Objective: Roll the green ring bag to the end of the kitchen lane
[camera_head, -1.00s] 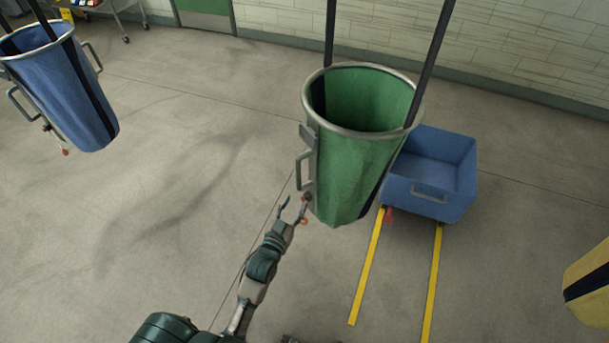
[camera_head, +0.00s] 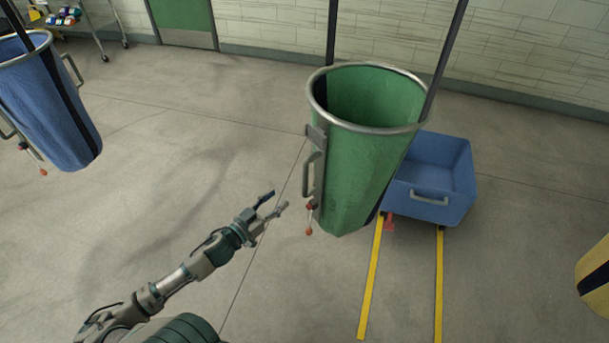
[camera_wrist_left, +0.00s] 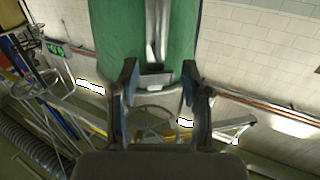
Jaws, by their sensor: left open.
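The green ring bag (camera_head: 357,170) hangs by dark straps from above, with a metal ring at its open top. A grey handle (camera_head: 308,174) and a short lever with a red-orange knob (camera_head: 309,231) are on its left side. My left gripper (camera_head: 276,201) is open and empty, to the left of the bag's lower part and apart from the handle. In the left wrist view the green bag (camera_wrist_left: 118,32) with a grey metal bar fills the upper middle, beyond the open fingers (camera_wrist_left: 158,90). My right gripper is not in view.
A blue wheeled cart (camera_head: 430,182) stands behind and right of the bag, at two yellow floor lines (camera_head: 371,275). A blue bag (camera_head: 45,105) hangs at the far left, a yellow one (camera_head: 594,277) at the right edge. Floor at left is clear.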

